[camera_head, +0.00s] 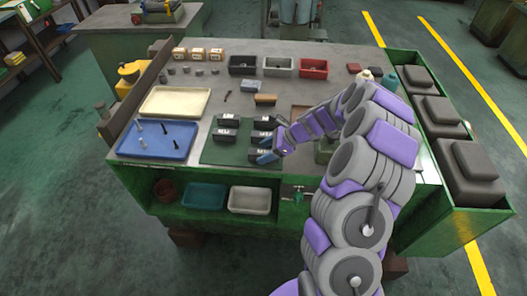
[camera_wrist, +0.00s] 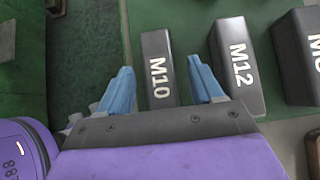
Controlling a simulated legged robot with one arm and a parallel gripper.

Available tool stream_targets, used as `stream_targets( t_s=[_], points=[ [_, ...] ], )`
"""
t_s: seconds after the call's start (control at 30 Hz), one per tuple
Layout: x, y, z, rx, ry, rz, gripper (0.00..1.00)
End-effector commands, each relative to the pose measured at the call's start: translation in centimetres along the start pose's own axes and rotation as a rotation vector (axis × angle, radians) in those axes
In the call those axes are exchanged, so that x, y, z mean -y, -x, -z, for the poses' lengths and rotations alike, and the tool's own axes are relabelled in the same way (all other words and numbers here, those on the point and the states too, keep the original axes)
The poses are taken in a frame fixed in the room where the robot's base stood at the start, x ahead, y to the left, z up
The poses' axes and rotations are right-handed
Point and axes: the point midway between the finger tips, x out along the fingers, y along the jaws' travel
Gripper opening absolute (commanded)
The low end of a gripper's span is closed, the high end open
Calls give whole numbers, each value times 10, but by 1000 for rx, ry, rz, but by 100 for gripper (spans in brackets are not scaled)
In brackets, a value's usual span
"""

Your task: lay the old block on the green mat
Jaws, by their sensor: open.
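The green mat (camera_head: 210,154) lies near the front edge of the bench, and its green surface also shows in the wrist view (camera_wrist: 190,14). Several dark blocks with white lettering stand on it, among them a left block (camera_head: 228,120) and a back right block (camera_head: 265,122). My gripper (camera_head: 267,156) is low over the mat's front right part. In the wrist view my gripper (camera_wrist: 163,88) is open, with blue fingers on either side of the M10 block (camera_wrist: 157,62). I cannot tell which block is the old one.
A blue tray (camera_head: 183,150) with upright bolts lies left of the mat, with a cream tray (camera_head: 158,102) behind it. Black (camera_head: 243,58), grey (camera_head: 278,59) and red (camera_head: 314,61) bins line the back. A brown-topped block (camera_head: 265,99) lies behind the mat.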

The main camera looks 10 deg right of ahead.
Motion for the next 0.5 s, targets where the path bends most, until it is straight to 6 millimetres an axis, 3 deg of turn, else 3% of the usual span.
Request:
stream_targets(
  t_s=[0.3,0.5],
  points=[
    [1,66,-1,-2,0,5,66],
    [0,96,-1,0,-1,0,66]
  ],
)
